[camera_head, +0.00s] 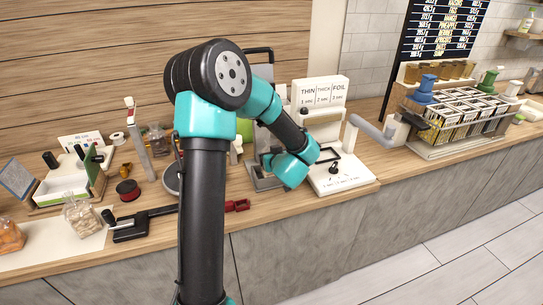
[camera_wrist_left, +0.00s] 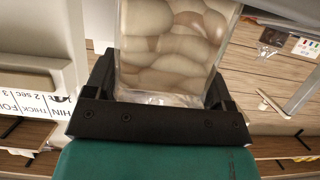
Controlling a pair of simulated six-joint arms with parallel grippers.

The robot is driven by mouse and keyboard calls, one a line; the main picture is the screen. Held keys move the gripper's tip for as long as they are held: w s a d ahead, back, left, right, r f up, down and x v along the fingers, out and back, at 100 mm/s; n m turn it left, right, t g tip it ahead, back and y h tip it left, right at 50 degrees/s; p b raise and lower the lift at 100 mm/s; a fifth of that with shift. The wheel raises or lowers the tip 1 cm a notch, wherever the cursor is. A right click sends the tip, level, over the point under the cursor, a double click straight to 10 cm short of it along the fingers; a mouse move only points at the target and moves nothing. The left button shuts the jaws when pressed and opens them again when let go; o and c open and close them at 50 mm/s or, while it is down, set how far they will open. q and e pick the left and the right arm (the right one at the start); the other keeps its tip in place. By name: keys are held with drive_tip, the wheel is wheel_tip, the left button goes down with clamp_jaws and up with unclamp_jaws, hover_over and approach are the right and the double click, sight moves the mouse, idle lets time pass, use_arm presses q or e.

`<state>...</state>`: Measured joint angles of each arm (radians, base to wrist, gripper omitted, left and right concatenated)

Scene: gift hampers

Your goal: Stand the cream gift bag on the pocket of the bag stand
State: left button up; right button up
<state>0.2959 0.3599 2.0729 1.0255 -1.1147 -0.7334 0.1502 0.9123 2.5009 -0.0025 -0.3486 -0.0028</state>
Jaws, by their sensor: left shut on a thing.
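My left gripper (camera_wrist_left: 163,75) is shut on a clear-looking bag (camera_wrist_left: 172,42) filled with cream and brown rounded shapes. The bag sits between the two black fingers; I cannot tell whether it is the cream gift bag. In the head view my left arm reaches over the counter and its teal wrist is beside the white sealer; the fingers and the held bag are hidden there. A grey metal piece (camera_head: 264,183) stands under the wrist, partly covered; I cannot tell whether it is the bag stand. My right gripper is not in view.
The white sealer (camera_head: 340,170) with the THIN, THICK, FOIL sign (camera_head: 323,91) stands close to the wrist.

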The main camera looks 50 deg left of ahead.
use_arm(q)
drive_tip(key=shift+f, duration=0.7)
idle(1.5)
drive_tip(key=o, duration=1)
drive_tip(key=shift+c, duration=0.2)
drive_tip(key=v, duration=1.7)
drive_tip(key=shift+s, duration=0.2)
drive_tip(key=shift+d, duration=0.15)
